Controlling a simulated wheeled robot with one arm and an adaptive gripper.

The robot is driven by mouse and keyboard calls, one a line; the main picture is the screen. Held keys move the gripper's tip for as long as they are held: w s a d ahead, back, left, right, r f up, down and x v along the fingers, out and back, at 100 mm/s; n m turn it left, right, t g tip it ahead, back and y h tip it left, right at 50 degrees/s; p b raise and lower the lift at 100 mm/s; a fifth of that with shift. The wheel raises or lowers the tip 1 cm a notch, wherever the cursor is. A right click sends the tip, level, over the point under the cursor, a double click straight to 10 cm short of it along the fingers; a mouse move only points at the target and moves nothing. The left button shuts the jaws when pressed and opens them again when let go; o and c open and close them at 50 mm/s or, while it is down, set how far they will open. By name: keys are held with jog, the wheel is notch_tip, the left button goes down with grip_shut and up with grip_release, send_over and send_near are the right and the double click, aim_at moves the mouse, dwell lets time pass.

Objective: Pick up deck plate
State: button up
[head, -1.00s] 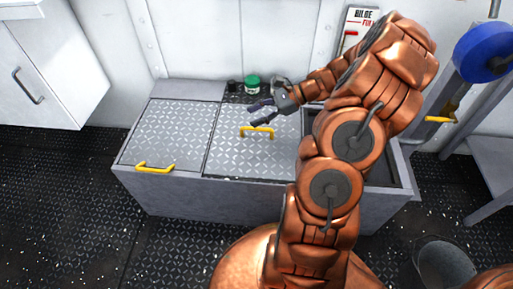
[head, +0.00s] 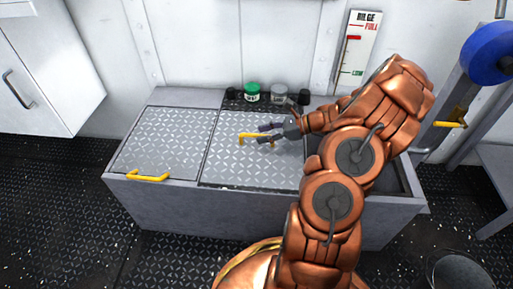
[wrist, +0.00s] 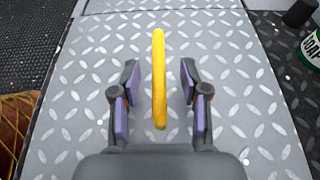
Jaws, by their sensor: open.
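Two grey diamond-tread deck plates lie side by side on the grey bench box. The right deck plate (head: 230,170) has a yellow handle (head: 250,139) near its middle. The left deck plate (head: 160,135) has a yellow handle (head: 147,177) at its front edge. My gripper (head: 262,134) is over the right plate at its handle. In the wrist view, the yellow handle (wrist: 159,75) runs lengthwise between the two open fingers of my gripper (wrist: 159,85), with a gap on each side. The plate (wrist: 90,60) fills most of that view.
A green-lidded jar (head: 252,92), a grey-lidded jar (head: 279,93) and small dark items stand on a dark strip behind the plates. An opening in the box (head: 390,180) lies right of the plates, partly hidden by my arm. A bilge gauge (head: 358,45) is on the wall.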

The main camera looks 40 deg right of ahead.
jog(key=b+x, duration=0.1)
jog(key=x, duration=0.2)
jog(key=shift+s, duration=0.1)
grip_shut()
dwell(0.6)
